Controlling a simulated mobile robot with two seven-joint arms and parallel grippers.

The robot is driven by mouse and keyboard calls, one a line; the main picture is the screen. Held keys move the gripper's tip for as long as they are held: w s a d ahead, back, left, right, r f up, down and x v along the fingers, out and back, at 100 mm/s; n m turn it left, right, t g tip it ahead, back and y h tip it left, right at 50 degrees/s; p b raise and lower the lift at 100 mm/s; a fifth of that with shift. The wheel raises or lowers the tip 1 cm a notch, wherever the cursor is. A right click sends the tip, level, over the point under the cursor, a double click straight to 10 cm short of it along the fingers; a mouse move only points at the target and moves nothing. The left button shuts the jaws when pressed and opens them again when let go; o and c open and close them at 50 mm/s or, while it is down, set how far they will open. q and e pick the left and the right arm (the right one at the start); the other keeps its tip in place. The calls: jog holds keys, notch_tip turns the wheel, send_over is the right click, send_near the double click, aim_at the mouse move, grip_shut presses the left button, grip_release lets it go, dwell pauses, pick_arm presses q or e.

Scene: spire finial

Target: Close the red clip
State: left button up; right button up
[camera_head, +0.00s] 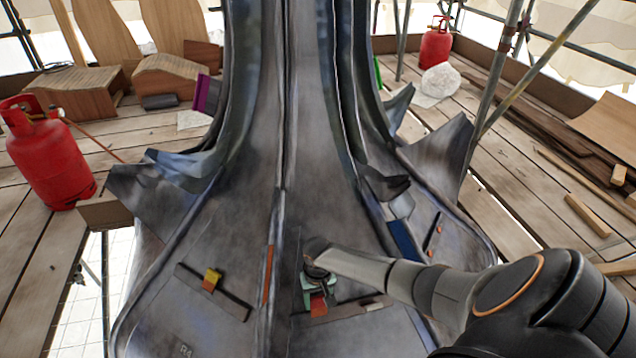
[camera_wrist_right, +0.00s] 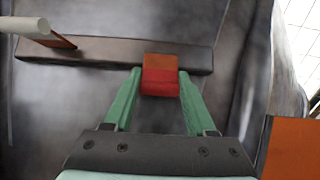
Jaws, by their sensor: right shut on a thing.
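The red clip (camera_head: 318,304) sits on a dark metal strip on the right-hand lower face of the grey spire. In the right wrist view the red clip (camera_wrist_right: 160,76) shows an orange-brown upper part and a red front. My right gripper (camera_head: 316,286) reaches in from the right, and its green fingers (camera_wrist_right: 160,88) are shut on the clip, one finger on each side. The strip (camera_wrist_right: 105,55) runs behind the clip. My left gripper is not in view.
A yellow-topped clip (camera_head: 212,279) sits on another strip (camera_head: 235,304) to the left. A pale rod (camera_wrist_right: 25,25) stands out near the strip's left end in the wrist view. Red gas cylinders (camera_head: 50,160) stand on the plank deck. Curled metal leaves (camera_head: 385,185) stick out above.

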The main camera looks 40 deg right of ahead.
grip_shut()
jog(key=shift+w+d+f+g+b, duration=0.1)
jog(key=shift+w+f+g+b, duration=0.15)
jog(key=shift+b, duration=0.25)
jog(key=g+y+b, duration=0.1)
jog(key=b, duration=0.2)
jog(key=w+f+g+b, duration=0.1)
jog(key=g+b, duration=0.1)
jog(key=b, duration=0.1)
jog(key=shift+d+y, duration=0.35)
jog(key=shift+y, duration=0.05)
jog(key=shift+r+b, duration=0.1)
jog(key=shift+b, duration=0.35)
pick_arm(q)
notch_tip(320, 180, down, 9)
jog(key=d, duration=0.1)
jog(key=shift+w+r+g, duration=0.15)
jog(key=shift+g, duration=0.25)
pick_arm(e)
jog(key=c, duration=0.6)
grip_release()
jog(key=c, duration=0.6)
grip_release()
jog(key=shift+r, duration=0.1)
jog(key=o, duration=0.8)
grip_release()
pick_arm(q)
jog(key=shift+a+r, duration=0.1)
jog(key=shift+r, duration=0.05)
